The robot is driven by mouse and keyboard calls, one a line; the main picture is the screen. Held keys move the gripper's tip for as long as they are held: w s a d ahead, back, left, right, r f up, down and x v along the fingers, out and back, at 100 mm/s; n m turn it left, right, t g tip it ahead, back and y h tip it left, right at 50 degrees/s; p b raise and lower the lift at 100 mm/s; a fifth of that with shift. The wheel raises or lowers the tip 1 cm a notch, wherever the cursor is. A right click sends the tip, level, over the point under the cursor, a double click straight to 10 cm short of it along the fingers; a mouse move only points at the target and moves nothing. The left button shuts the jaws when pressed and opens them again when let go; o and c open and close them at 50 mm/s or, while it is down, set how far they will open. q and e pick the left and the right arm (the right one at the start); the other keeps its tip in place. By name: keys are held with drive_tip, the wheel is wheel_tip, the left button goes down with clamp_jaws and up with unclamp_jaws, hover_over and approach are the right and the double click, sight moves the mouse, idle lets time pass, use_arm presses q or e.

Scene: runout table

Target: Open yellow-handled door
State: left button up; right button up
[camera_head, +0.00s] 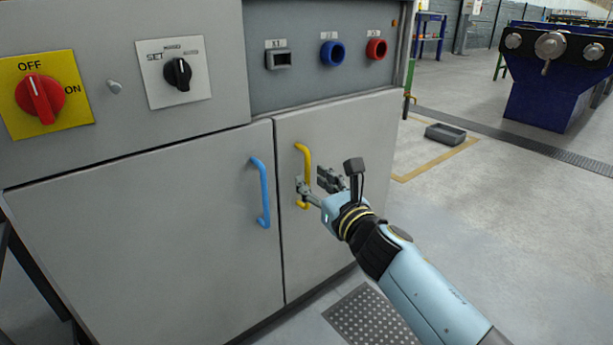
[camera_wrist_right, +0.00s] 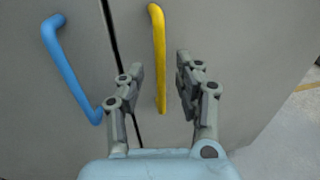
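The yellow handle (camera_head: 304,165) is a vertical bar on the right cabinet door (camera_head: 337,133), which is shut. My right gripper (camera_head: 316,184) is at the lower part of this handle. In the right wrist view the yellow handle (camera_wrist_right: 159,60) stands between the two spread fingers of the right gripper (camera_wrist_right: 161,85), with a gap on each side. The right gripper is open and holds nothing. My left gripper is in neither view.
A blue handle (camera_head: 261,192) is on the left door (camera_head: 150,245), close beside the yellow one. Above are a red rotary switch (camera_head: 40,97), a black SET knob (camera_head: 178,74) and sockets. A perforated floor plate (camera_head: 373,318) lies below. Open floor extends to the right.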

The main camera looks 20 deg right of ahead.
sight(309, 177)
drive_tip(key=shift+w+a+f, duration=0.1)
drive_tip(key=shift+w+a, duration=0.1)
drive_tip(key=shift+w, duration=1.45)
drive_tip(key=shift+c, duration=0.2)
clamp_jaws()
